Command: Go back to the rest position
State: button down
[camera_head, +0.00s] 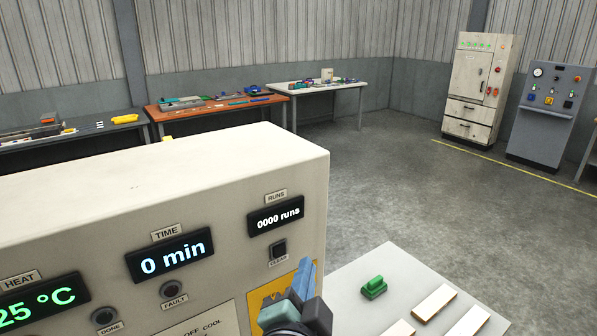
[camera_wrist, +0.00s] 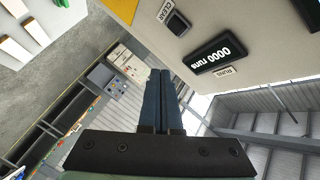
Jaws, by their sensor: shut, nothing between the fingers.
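My gripper (camera_head: 303,282) points up at the bottom of the head view, in front of the press's right end. Its two blue fingers lie together, shut and empty; they also show in the wrist view (camera_wrist: 160,75). The hot press (camera_head: 150,200) is a cream housing at the left. Its displays read 25 °C under HEAT, 0 min (camera_head: 168,256) under TIME, and 0000 runs (camera_head: 276,217) under RUNS. A dark CLEAR button (camera_head: 278,250) sits below the runs display, apart from my fingers. The wrist view looks past the fingers at the same runs display (camera_wrist: 213,55) and CLEAR button (camera_wrist: 178,24).
A light table (camera_head: 372,273) right of the press holds a green handled block (camera_head: 374,287) and several pale strips (camera_head: 434,302). Benches (camera_head: 215,112) line the back wall. A cabinet (camera_head: 480,85) and a grey console (camera_head: 549,112) stand far right. The floor between is clear.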

notch_tip(320, 180, up, 17)
jog(key=s+n+t+b, duration=0.2)
jog(key=s+n+t, duration=0.1)
jog(key=n+t, duration=0.3)
jog(key=s+r+n+t+y+b, duration=0.1)
jog(key=s+r+n+t+y, duration=0.1)
jog(key=s+r+n+t, duration=0.3)
jog(key=s+r+n, duration=0.1)
jog(key=s+r, duration=0.3)
jog(key=r, duration=0.4)
jog(key=shift+s+r+b, duration=0.35)
jog(key=shift+r+b, duration=0.05)
